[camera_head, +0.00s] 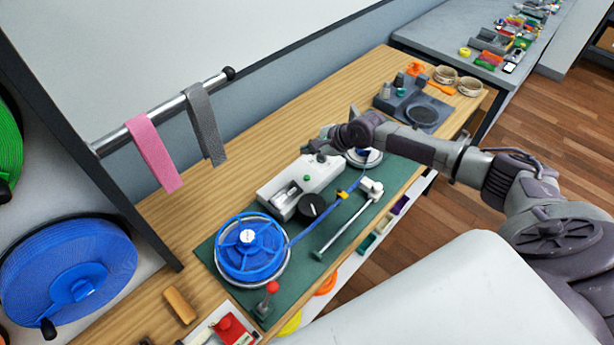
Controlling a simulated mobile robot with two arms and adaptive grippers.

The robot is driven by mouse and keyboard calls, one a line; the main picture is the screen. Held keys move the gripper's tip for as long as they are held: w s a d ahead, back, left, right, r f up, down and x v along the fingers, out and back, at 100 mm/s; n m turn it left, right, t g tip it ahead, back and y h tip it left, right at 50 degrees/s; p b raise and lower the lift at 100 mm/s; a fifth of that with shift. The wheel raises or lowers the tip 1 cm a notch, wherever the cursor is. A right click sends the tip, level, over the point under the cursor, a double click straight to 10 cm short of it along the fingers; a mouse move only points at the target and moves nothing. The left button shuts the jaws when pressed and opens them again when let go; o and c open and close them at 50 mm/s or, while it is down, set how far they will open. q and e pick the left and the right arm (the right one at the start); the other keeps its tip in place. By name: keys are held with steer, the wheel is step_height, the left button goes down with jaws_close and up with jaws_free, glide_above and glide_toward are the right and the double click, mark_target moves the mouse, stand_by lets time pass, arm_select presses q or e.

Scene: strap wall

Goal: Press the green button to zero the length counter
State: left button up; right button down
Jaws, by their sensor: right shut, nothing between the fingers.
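The white counter unit (268,190) stands on the green mat (228,232) in the middle of the bench, with a black knob (312,206) at its front. My left gripper is out of view.
A blue strap spool (248,250) sits on the mat, its strap running right past a yellow marker (342,194). A metal rail (345,230) lies in front. Pink (153,152) and grey (206,122) straps hang from a bar behind.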

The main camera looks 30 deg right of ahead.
steer(key=b, duration=0.8)
glide_above(309, 178)
step_height(309, 178, down, 7)
steer(key=shift+f, duration=0.85)
steer(key=shift+f, duration=0.15)
steer(key=shift+f, duration=0.25)
steer(key=shift+f, duration=0.55)
stand_by(1.1)
steer(key=shift+r+p, duration=0.95)
steer(key=shift+p, duration=0.15)
